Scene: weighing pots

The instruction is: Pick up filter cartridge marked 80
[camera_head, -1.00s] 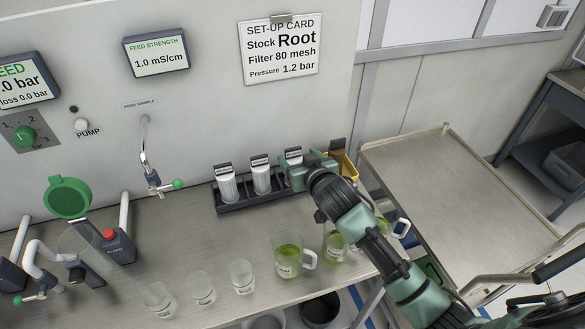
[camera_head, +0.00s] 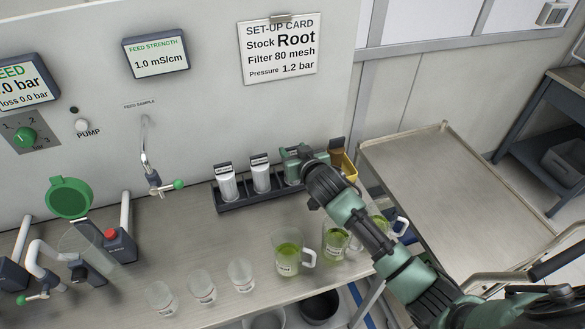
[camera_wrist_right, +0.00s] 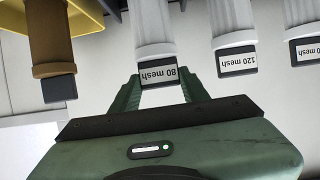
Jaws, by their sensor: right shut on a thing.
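The filter cartridge marked 80 mesh (camera_wrist_right: 158,88) is white with a dark labelled cap; its label reads upside down in the right wrist view. My right gripper (camera_wrist_right: 160,90) is shut on it, with a green finger on either side of the cap. In the head view my right gripper (camera_head: 296,168) covers most of this cartridge at the right end of the black rack (camera_head: 236,205). I cannot tell whether it is still seated. Two other white cartridges (camera_head: 228,186) (camera_head: 261,178) stand upright to its left. My left gripper is not in view.
A brown cartridge (camera_wrist_right: 50,45) stands by a yellow bin (camera_head: 350,168) right of the rack. Jugs of green liquid (camera_head: 288,258) and clear beakers (camera_head: 202,287) stand nearer the bench's front. An empty metal cart (camera_head: 430,190) stands at right.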

